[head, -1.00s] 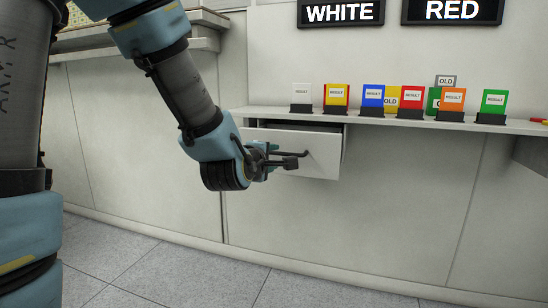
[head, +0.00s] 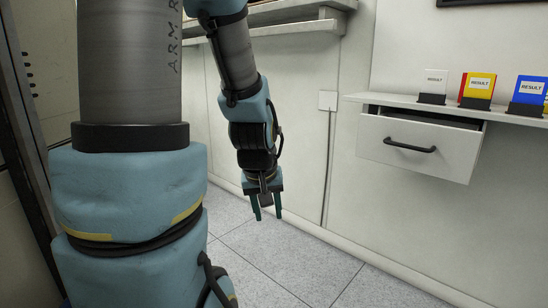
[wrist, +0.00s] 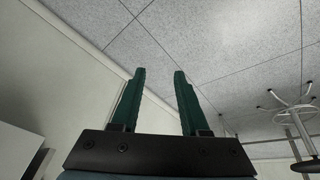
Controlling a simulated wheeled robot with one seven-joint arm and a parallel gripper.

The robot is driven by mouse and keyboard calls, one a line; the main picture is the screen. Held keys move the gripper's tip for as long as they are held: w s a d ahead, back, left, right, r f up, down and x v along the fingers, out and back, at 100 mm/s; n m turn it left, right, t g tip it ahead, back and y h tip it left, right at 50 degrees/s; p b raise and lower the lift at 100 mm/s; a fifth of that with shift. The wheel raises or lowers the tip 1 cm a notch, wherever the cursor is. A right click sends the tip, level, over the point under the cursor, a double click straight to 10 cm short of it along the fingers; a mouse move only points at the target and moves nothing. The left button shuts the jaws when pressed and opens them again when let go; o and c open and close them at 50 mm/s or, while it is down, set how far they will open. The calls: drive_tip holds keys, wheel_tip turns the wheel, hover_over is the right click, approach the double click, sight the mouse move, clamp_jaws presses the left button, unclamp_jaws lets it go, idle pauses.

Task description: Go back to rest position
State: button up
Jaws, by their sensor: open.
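My gripper (head: 266,212) hangs pointing down over the grey tiled floor in the head view, left of the drawer and clear of it. Its two green fingers are apart with nothing between them, as the wrist view also shows (wrist: 160,92). The white drawer (head: 455,160) with a black handle (head: 409,146) stands partly pulled out under the shelf. The inside of the drawer is mostly hidden.
A white shelf (head: 400,99) holds several coloured cards in black stands, including a white card (head: 434,82) and a blue card (head: 530,88). The floor (head: 300,255) below my gripper is clear. A wheeled stool base (wrist: 290,108) shows in the wrist view.

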drive_tip(key=s+a+m+g+y, duration=0.1)
drive_tip(key=s+a+m+g, duration=0.1)
drive_tip(key=s+a, duration=0.35)
wheel_tip(320, 180, up, 23)
drive_tip(key=p, duration=2.3)
drive_tip(key=shift+w+f, duration=0.2)
drive_tip(key=shift+w, duration=0.15)
